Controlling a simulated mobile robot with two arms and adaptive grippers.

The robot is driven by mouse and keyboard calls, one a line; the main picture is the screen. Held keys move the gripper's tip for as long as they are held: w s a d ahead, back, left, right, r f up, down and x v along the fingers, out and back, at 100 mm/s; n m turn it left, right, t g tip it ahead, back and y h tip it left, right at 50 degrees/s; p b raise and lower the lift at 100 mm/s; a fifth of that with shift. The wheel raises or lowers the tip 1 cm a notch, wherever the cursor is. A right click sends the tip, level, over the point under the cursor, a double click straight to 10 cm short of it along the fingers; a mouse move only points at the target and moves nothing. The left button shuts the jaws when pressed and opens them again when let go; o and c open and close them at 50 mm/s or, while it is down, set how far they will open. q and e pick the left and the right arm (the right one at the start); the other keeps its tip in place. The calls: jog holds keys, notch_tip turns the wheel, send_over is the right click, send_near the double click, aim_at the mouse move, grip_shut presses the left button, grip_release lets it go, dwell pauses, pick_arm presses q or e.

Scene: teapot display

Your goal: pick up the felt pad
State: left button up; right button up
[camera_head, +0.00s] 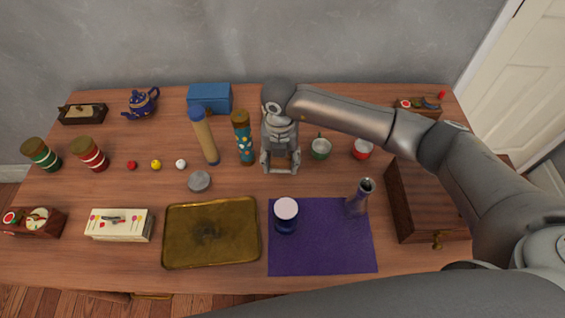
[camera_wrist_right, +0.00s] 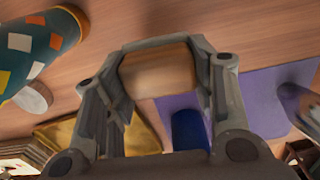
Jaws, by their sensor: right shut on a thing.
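My right gripper (camera_head: 281,165) is at the middle of the table, pointing down between the teal spotted cylinder and a green cup. In the right wrist view its fingers (camera_wrist_right: 160,62) are shut on a plain tan, flat-looking piece (camera_wrist_right: 158,75), which I take to be the felt pad. Its edges are partly hidden by the fingers, and the head view hardly shows it. I cannot tell how far it is above the table. My left gripper is not in view.
The teal spotted cylinder (camera_head: 243,140) stands close left of the gripper; the green cup (camera_head: 320,149) is close right. In front are a brass tray (camera_head: 180,245) and a purple mat (camera_head: 320,262) with a blue jar (camera_head: 286,222) and a metal vase (camera_head: 358,199). A wooden box (camera_head: 425,190) stands right.

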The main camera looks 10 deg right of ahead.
jog(key=s+a+r+b, duration=0.2)
jog(key=s+a+r, duration=0.5)
jog(key=s, duration=0.3)
jog(key=shift+a+r, duration=0.4)
jog(key=shift+r, duration=0.35)
